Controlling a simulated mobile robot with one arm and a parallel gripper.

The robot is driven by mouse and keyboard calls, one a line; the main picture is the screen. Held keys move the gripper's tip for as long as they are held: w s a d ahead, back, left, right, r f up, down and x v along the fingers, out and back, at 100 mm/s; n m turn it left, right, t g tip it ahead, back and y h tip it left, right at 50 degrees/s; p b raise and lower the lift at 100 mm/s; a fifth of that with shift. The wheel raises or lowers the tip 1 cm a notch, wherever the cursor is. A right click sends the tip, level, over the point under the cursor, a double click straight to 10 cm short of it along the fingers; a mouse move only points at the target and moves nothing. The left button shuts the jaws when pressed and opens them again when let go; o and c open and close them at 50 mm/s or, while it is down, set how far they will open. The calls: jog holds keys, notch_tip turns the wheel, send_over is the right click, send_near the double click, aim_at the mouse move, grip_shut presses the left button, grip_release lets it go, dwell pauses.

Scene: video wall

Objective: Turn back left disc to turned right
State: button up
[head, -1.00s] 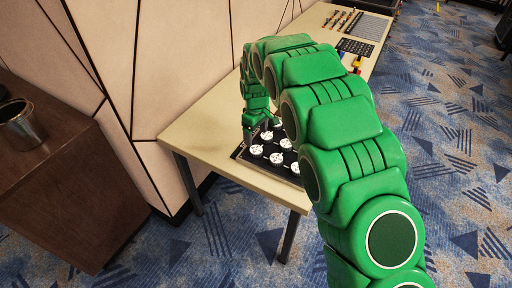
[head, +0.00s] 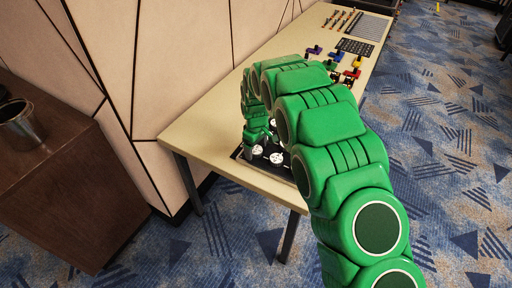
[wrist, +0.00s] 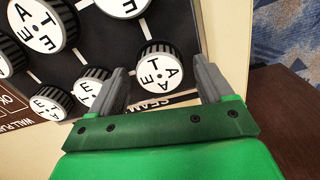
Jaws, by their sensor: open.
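The black board (head: 238,153) lies on the near end of the table and carries white-faced lettered discs with dark ridged rims. In the head view, my gripper (head: 260,145) is low at the board's left end, by a disc (head: 257,152); another disc (head: 277,158) sits to its right. In the wrist view, my open gripper (wrist: 163,82) has its two grey fingers on either side of a corner disc (wrist: 160,69). Contact cannot be told. Other discs (wrist: 42,28) show at the left. My arm hides much of the board. I cannot tell for certain which disc is back left.
The long table (head: 205,115) runs along a panelled wall (head: 180,50). Coloured blocks (head: 335,62) and a dark grid tray (head: 357,47) stand farther along it. A brown cabinet (head: 70,190) with a metal cup (head: 20,125) is at the left. Carpet is open at right.

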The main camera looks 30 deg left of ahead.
jog(key=c, duration=1)
jog(key=shift+c, duration=0.2)
jog(key=m, duration=0.3)
jog(key=shift+d+m, duration=0.1)
jog(key=shift+m, duration=0.2)
jog(key=m, duration=1)
jog(key=shift+m, duration=2.1)
